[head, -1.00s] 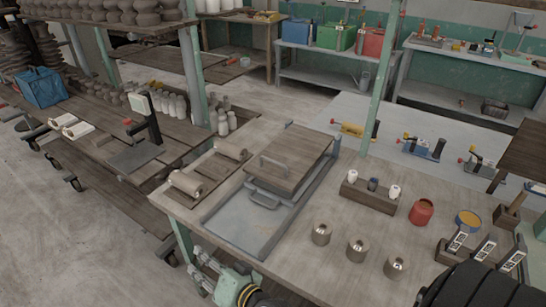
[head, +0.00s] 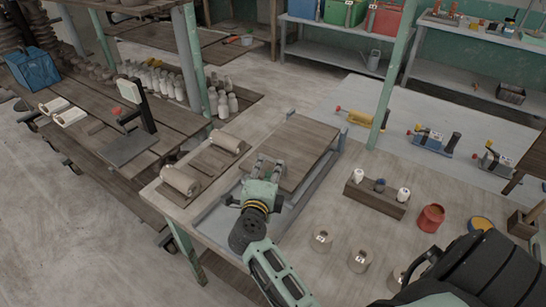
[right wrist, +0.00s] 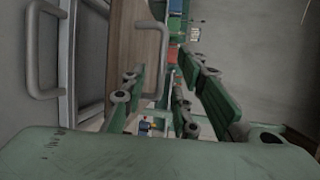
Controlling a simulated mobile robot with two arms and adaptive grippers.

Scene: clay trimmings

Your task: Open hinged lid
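The brown wooden lid (head: 309,150) lies flat and closed over the right part of a shallow grey tray (head: 213,218). Its grey bar handle (right wrist: 164,55) shows in the right wrist view, close to the gap between my fingers; I cannot tell whether they touch it. In the head view the handle is hidden by my gripper. My right gripper (head: 269,164) is open at the lid's left edge, fingers pointing at the handle. A second grey handle (right wrist: 36,50) belongs to the tray side. My left gripper is out of view.
Two clay rolls (head: 181,180) lie on a board left of the tray. A wooden block with small bottles (head: 375,193), a red pot (head: 431,217) and metal cylinders (head: 321,240) stand to the right. A green post (head: 388,85) rises behind.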

